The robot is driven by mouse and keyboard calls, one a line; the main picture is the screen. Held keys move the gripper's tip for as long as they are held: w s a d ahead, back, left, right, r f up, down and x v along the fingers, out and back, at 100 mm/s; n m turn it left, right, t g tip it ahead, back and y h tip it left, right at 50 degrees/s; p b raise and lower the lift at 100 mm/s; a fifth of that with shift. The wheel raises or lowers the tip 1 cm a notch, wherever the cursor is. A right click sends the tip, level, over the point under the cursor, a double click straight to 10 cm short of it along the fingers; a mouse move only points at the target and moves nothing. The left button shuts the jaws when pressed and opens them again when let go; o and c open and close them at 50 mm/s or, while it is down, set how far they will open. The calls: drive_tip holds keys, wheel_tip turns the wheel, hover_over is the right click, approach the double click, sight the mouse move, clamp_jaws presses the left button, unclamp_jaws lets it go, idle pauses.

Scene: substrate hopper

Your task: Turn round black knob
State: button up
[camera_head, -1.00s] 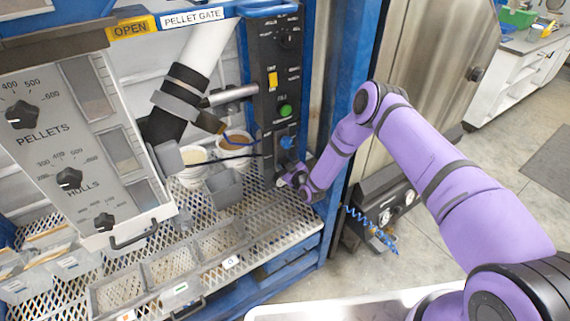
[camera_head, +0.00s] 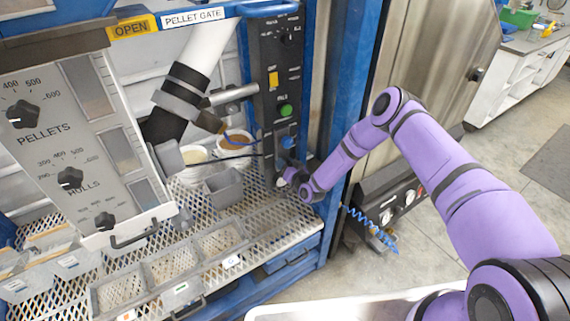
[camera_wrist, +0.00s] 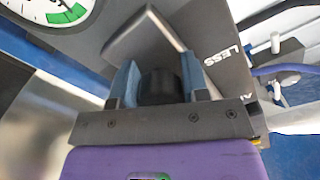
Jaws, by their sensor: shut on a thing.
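In the wrist view a round black knob (camera_wrist: 160,87) sits between the two blue fingers of my gripper (camera_wrist: 158,80). The fingers are shut on its sides. A grey plate behind it carries the word "LESS" to the right, and a flat grey piece sticks up just beyond the knob. In the head view my gripper (camera_head: 288,170) is at the lower end of the black control panel (camera_head: 268,80), below the green button (camera_head: 286,110). The gripped knob is hidden there by my gripper and wrist.
A dial gauge (camera_wrist: 50,12) shows at the wrist view's top left. Another small black knob (camera_head: 288,38) is high on the panel. Cups (camera_head: 235,143) and a grey bin (camera_head: 224,188) stand left of my gripper on the mesh shelf. A blue post (camera_head: 355,90) rises at right.

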drive_tip(key=shift+m, duration=1.2)
drive_tip(key=o, duration=0.9)
drive_tip(key=shift+s, duration=0.1)
drive_tip(key=v, duration=1)
drive_tip(key=shift+s+d+f, duration=0.1)
drive_tip(key=shift+s+d, duration=0.1)
drive_tip(key=shift+s, duration=0.1)
